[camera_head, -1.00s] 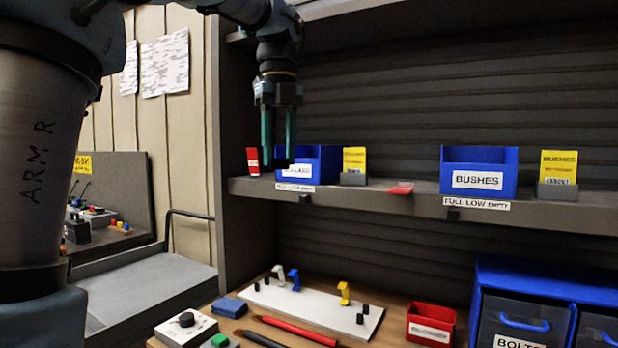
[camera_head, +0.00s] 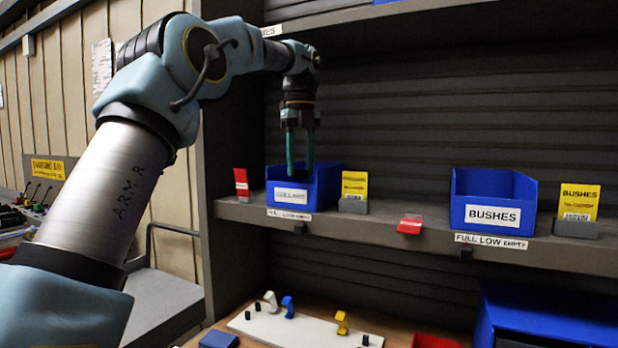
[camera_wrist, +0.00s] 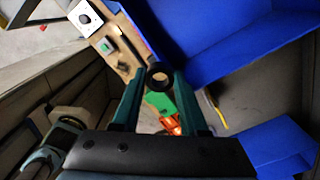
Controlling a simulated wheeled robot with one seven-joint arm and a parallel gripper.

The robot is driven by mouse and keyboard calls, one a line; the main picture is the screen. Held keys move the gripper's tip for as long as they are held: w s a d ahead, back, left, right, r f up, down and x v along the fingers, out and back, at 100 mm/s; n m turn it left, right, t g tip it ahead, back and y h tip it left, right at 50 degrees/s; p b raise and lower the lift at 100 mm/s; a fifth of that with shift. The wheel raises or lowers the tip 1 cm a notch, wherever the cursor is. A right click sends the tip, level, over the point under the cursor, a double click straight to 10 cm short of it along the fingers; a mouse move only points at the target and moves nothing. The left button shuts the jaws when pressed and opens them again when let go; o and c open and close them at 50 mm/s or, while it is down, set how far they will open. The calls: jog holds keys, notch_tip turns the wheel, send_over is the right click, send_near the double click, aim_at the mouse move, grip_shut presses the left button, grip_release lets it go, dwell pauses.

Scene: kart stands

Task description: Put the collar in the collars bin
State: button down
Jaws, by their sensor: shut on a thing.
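The collar, a small dark ring (camera_wrist: 158,78), is held between the fingertips of my gripper (camera_wrist: 158,82) in the wrist view. In the head view my gripper (camera_head: 300,168) points down at the opening of the blue collars bin (camera_head: 318,194), on the left part of the shelf. Its fingertips overlap the bin's inner back wall; I cannot tell exactly how deep they are. The collar cannot be made out in the head view. Blue walls (camera_wrist: 215,40) show close beside the fingers in the wrist view.
A red card (camera_head: 241,183) stands left of the collars bin, and a yellow card (camera_head: 354,188) right of it. The blue bushes bin (camera_head: 525,205) is farther right. A small red tag (camera_head: 409,225) lies on the shelf edge (camera_head: 385,232). A white fixture board (camera_head: 300,328) is on the bench below.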

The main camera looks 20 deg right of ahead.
jog(key=w+d+f+p, duration=0.2)
jog(key=d, duration=0.1)
jog(key=shift+w+d, duration=0.15)
jog(key=shift+w, duration=0.15)
jog(key=shift+f+p, duration=0.45)
jog(key=shift+f, duration=2.05)
jog(key=shift+f, duration=0.1)
jog(key=c, duration=0.7)
grip_release()
jog(key=shift+r, duration=3.85)
